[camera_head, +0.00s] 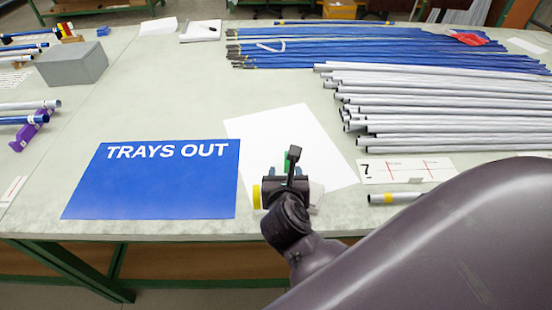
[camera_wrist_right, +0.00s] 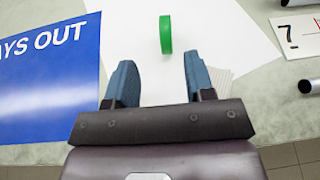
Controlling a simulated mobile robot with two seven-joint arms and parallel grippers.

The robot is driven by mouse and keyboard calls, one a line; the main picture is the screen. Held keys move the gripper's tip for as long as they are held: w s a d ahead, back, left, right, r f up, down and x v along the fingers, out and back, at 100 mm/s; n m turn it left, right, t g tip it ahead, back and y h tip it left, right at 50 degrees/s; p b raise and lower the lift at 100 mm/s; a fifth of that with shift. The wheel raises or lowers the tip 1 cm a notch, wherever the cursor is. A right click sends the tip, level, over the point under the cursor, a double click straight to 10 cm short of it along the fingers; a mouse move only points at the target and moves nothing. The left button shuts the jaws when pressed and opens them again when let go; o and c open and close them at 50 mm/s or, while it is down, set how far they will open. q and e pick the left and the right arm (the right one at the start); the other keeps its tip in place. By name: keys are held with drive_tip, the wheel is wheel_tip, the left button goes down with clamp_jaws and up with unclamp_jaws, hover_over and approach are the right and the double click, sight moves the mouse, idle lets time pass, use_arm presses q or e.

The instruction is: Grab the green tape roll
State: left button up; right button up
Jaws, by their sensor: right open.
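The green tape roll (camera_wrist_right: 166,35) stands on edge on a white sheet in the right wrist view, showing as a narrow upright band. In the head view only a bit of green (camera_head: 284,160) shows behind my right gripper (camera_head: 290,167), which hides the rest. In the wrist view my right gripper (camera_wrist_right: 159,64) is open and empty. Its two blue-grey fingers point toward the roll, which lies beyond the fingertips, roughly between their lines. My left gripper is not in view.
A blue "TRAYS OUT" mat (camera_head: 150,185) lies left of the white sheet (camera_head: 320,150). A card marked 7 (camera_head: 405,169) and a short tube (camera_head: 395,198) lie to the right. Grey rods (camera_head: 440,100) and blue rods (camera_head: 340,50) lie behind. A grey block (camera_head: 72,64) stands at left.

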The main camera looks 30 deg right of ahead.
drive_tip(key=shift+s+d+f+m+g, duration=0.2)
drive_tip(key=shift+s+d+m+g, duration=0.1)
drive_tip(key=shift+m, duration=0.1)
drive_tip(key=shift+d, duration=0.15)
drive_tip(key=x, duration=0.4)
drive_tip(key=shift+w+d+f, duration=0.1)
drive_tip(key=shift+w+f, duration=0.1)
drive_tip(key=shift+x, duration=0.8)
drive_tip(key=shift+w+a+b+x, duration=0.1)
drive_tip(key=shift+b+x, duration=0.1)
drive_tip(key=shift+x, duration=0.9)
drive_tip(key=shift+w+a+b+x, duration=0.1)
drive_tip(key=shift+a+b+x, duration=0.1)
drive_tip(key=shift+x, duration=0.9)
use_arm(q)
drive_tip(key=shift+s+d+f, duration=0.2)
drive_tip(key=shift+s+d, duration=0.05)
use_arm(e)
drive_tip(key=shift+r, duration=0.1)
drive_tip(key=shift+c, duration=0.3)
clamp_jaws()
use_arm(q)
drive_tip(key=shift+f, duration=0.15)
